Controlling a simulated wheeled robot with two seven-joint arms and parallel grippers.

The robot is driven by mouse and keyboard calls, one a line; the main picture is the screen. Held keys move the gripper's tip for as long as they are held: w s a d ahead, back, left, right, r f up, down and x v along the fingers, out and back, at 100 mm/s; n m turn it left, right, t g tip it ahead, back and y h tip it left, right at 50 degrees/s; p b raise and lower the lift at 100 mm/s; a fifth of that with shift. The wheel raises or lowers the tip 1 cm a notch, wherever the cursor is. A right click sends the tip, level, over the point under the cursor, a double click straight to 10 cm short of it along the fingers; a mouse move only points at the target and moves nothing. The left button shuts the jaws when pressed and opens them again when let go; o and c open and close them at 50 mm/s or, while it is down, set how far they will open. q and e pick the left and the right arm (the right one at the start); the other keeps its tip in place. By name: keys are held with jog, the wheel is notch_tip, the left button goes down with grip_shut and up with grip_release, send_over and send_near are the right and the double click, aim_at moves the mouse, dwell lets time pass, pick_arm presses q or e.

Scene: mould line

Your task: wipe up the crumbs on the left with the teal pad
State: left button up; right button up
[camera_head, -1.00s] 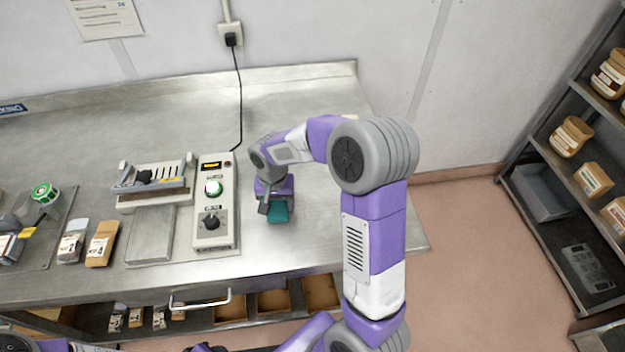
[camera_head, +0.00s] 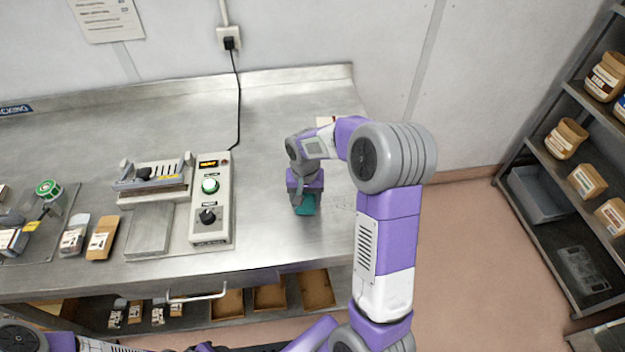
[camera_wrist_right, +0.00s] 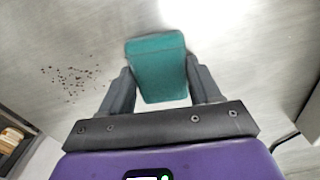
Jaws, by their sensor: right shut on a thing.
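My right gripper (camera_head: 305,196) is shut on the teal pad (camera_head: 306,207), over the right part of the steel bench. In the right wrist view the teal pad (camera_wrist_right: 157,67) sits between the two fingers. I cannot tell whether it touches the bench. A patch of dark crumbs (camera_wrist_right: 70,78) lies on the bench, left of the pad in the wrist view and apart from it. In the head view faint crumbs (camera_head: 342,202) show just right of the pad, partly beside my arm. My left gripper is not in view.
A control box (camera_head: 210,200) with a green knob and a sealing device (camera_head: 155,180) stand left of the pad on the bench (camera_head: 270,120). A black cord (camera_head: 238,100) runs up to the wall socket. Shelves with jars (camera_head: 566,138) stand at the right.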

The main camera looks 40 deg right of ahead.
jog(key=shift+s+d, duration=0.25)
jog(key=shift+d, duration=0.2)
notch_tip(320, 180, up, 3)
jog(key=shift+f+p, duration=0.1)
jog(key=shift+p, duration=0.75)
jog(key=shift+a+r+p, duration=0.1)
jog(key=shift+r+p, duration=2.05)
jog(key=shift+r, duration=0.55)
